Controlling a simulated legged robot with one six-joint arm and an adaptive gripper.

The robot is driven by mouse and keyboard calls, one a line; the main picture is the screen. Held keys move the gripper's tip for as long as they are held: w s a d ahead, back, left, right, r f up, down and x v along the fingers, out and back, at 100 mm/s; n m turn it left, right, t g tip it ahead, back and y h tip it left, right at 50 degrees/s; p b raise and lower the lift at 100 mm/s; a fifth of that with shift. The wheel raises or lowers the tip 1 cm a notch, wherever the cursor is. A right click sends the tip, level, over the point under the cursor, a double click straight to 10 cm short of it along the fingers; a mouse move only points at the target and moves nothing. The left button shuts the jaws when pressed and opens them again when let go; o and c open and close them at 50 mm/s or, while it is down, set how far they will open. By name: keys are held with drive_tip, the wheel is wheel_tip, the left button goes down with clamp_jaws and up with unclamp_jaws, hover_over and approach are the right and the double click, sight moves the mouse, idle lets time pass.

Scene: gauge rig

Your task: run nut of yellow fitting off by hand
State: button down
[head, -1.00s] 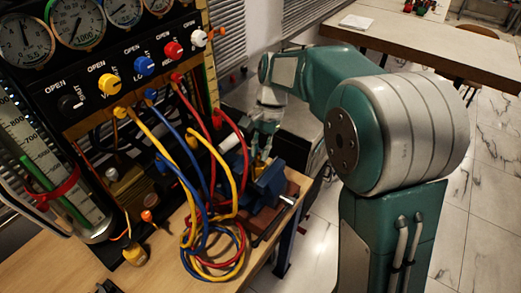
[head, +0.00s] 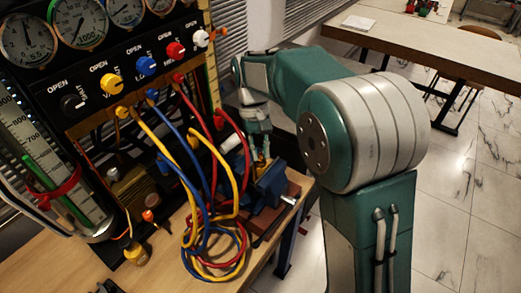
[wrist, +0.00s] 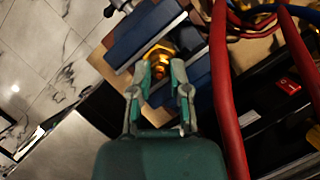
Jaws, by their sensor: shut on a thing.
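The yellow fitting (wrist: 161,55) shows as a brassy, brightly lit piece between the blue jaws of a vise (wrist: 139,38) in the wrist view. My gripper (wrist: 161,68) reaches it from below in that picture, its two fingers closed in on the fitting's near end, where the nut is. The fingertips hide part of the nut, and its thread cannot be made out. In the head view my gripper (head: 262,157) points down at the blue vise (head: 271,184), and the fitting is mostly hidden there.
Red hoses (wrist: 222,90) run close to the right of my gripper in the wrist view. Red, blue and yellow hoses (head: 212,240) lie coiled on the wooden bench (head: 165,268) beside the vise. A gauge panel (head: 120,65) stands at the left.

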drive_tip(key=shift+w+n, duration=0.1)
drive_tip(key=shift+n, duration=0.4)
drive_tip(key=c, duration=0.6)
unclamp_jaws()
drive_tip(key=shift+a, duration=0.15)
drive_tip(key=v, duration=1.2)
drive_tip(key=shift+a+f, duration=0.1)
drive_tip(key=shift+a, duration=0.2)
